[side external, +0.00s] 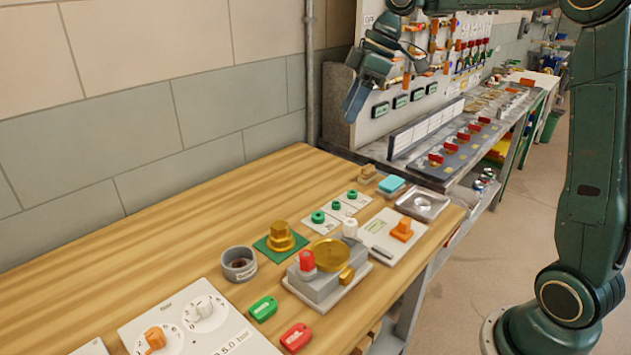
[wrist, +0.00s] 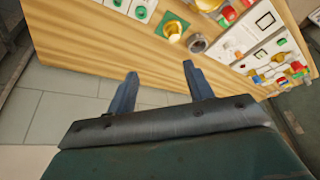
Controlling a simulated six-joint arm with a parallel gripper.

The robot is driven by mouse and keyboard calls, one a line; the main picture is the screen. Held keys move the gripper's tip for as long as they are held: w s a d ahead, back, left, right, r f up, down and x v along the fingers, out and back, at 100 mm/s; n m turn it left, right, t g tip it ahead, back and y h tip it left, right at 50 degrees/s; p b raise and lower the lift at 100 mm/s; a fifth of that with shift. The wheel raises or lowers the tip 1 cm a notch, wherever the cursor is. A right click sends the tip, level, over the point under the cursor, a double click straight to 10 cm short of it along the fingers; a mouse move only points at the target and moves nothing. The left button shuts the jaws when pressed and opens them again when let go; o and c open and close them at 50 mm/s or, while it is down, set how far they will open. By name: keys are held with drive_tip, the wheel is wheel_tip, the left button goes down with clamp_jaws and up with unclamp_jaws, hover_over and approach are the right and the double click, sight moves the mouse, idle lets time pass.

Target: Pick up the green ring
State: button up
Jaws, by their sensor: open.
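Three small green ring-like pieces sit on white plates near the wooden bench's far end: a front one (side external: 318,217), a middle one (side external: 335,205) and a back one (side external: 352,195). I cannot tell which is the green ring of the task. In the wrist view, two green pieces show at the top edge, one nearer the middle (wrist: 141,12) and one further left (wrist: 117,3). My gripper (side external: 353,105) hangs high above the bench, well apart from them. In the wrist view, its two fingers (wrist: 160,70) are spread with nothing between them.
A brass knob on a green plate (side external: 281,238), a grey cup (side external: 239,264) and a grey block with a red knob (side external: 325,283) stand near the green pieces. An orange-knobbed box (side external: 392,236) is to their right. The bench's left part (side external: 130,265) is clear.

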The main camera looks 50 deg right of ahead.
drive_tip(key=w+d+f+n+g, duration=0.1)
drive_tip(key=w+d+f+n, duration=0.2)
drive_tip(key=d+f, duration=0.4)
drive_tip(key=w+d+f+n+y, duration=0.1)
drive_tip(key=w+d+f+n, duration=0.2)
drive_tip(key=d+f, duration=0.5)
drive_tip(key=d, duration=0.3)
drive_tip(key=shift+d+f+n+g, duration=0.15)
drive_tip(key=shift+n+g, duration=0.15)
drive_tip(key=shift+g, duration=0.1)
drive_tip(key=shift+w+f, duration=0.2)
approach(352, 194)
drive_tip(key=shift+w+f, duration=0.3)
drive_tip(key=shift+f, duration=0.35)
drive_tip(key=shift+w+f, duration=0.25)
drive_tip(key=shift+f, duration=0.45)
drive_tip(key=shift+f, duration=0.1)
